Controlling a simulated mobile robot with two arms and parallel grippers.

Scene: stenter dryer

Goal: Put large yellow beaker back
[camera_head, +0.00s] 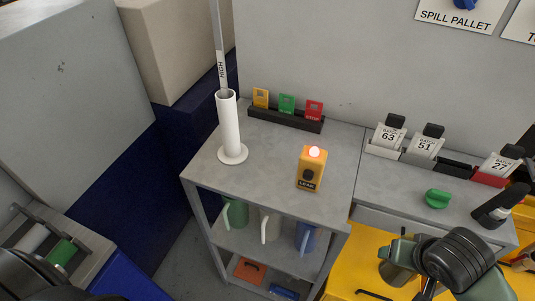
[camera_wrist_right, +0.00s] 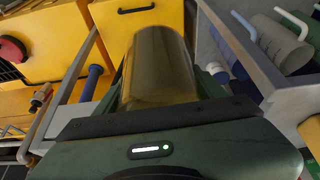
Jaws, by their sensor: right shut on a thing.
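My right gripper (camera_head: 397,258) is at the lower right of the head view, in front of the yellow cabinets. It is shut on a large beaker (camera_head: 400,273), partly hidden behind the gripper and wrist. In the right wrist view the beaker (camera_wrist_right: 160,62) fills the middle between the fingers and looks translucent yellow-brown. On the grey stand's middle shelf (camera_head: 240,240) are a green jug (camera_head: 236,213), a white jug (camera_head: 270,228) and a blue jug (camera_head: 306,237). My left gripper cannot be made out.
The stand top holds a white cylinder (camera_head: 230,125), an orange lamp box (camera_head: 312,167) and a card rack (camera_head: 286,118). The right counter holds numbered card holders (camera_head: 387,137), a green knob (camera_head: 438,198) and a black-handled item (camera_head: 500,206). A yellow cabinet (camera_head: 350,278) lies beside the gripper.

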